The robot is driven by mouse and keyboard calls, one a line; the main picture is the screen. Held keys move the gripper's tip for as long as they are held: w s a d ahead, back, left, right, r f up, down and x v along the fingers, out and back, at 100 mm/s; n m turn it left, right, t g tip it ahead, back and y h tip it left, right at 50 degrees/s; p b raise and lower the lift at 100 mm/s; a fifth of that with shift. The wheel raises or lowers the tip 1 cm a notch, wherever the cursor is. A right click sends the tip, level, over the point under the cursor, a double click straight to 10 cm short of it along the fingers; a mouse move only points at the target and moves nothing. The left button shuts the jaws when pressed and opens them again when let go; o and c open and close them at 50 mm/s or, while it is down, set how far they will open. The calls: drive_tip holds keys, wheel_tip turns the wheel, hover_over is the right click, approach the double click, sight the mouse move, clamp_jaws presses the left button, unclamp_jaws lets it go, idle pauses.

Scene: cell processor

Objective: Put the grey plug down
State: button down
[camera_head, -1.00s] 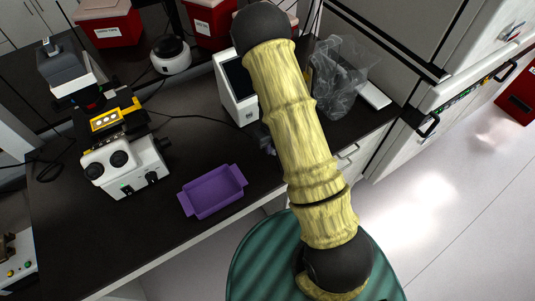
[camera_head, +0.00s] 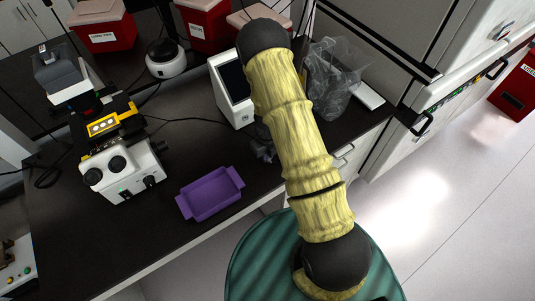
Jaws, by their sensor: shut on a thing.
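My gripper (camera_head: 262,149) shows only in part, as a dark shape beside my yellow arm, low over the black bench near its front edge. It is to the right of the purple tray (camera_head: 185,206) and in front of the white device with a dark screen. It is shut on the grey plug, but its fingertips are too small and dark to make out. The plug itself cannot be told apart from the gripper, and my arm hides part of that area.
A white microscope (camera_head: 125,172) stands at the left of the black bench (camera_head: 130,240). The white screen device (camera_head: 228,98), a clear plastic bag (camera_head: 333,80) and a round white device (camera_head: 167,62) stand farther back. Bare bench lies between the tray and my gripper.

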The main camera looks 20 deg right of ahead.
drive_tip(key=shift+f, duration=0.2)
drive_tip(key=c, duration=1.4)
unclamp_jaws()
drive_tip(key=shift+r, duration=0.1)
wheel_tip(320, 180, up, 12)
drive_tip(key=b, duration=0.1)
drive_tip(key=shift+b, duration=0.35)
drive_tip(key=shift+r, duration=0.1)
